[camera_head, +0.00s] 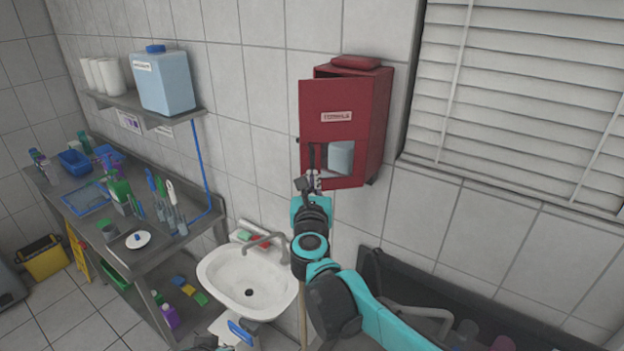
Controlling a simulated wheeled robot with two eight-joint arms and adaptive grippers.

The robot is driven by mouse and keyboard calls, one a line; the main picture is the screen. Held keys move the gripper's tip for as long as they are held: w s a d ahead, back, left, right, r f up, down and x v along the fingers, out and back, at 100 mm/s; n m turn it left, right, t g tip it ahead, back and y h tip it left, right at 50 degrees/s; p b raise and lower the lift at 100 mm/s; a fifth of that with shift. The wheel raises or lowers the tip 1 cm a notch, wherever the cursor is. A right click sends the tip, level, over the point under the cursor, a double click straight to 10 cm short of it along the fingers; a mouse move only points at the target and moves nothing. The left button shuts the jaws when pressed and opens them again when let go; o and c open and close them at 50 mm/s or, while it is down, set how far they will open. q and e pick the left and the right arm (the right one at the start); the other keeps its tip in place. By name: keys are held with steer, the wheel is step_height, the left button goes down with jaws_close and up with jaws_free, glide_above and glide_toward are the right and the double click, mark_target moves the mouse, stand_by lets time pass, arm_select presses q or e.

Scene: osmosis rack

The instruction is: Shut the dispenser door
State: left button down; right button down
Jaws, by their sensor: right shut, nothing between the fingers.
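The red dispenser (377,115) hangs on the tiled wall, right of centre. Its red door (333,98) bears a white label and has a window low down, with a pale container (340,157) showing through. The door looks ajar: its left edge stands out past the box, and a dark gap shows along the top. My right gripper (314,183) is shut and empty at the lower left of the door, in front of its bottom edge. I cannot tell whether it touches the door. My left gripper is not clearly in view.
A white sink (248,279) with a tap is below the dispenser. A shelf (120,100) with a blue canister (166,82) is at the left, above a cluttered metal table (85,225). Window blinds (530,95) are at the right. A dark basin (480,305) lies below.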

steer(key=shift+w+a, duration=0.1)
steer(key=w+a+m+g+h+b, duration=0.1)
steer(key=w+a+m+g+h, duration=0.1)
steer(key=w+m+h, duration=0.4)
steer(key=w+a+h, duration=0.1)
steer(key=w+h, duration=0.2)
steer(key=w, duration=0.4)
steer(key=shift+w+a+g, duration=0.2)
steer(key=shift+w+g, duration=0.1)
steer(key=shift+w, duration=0.1)
stand_by(0.6)
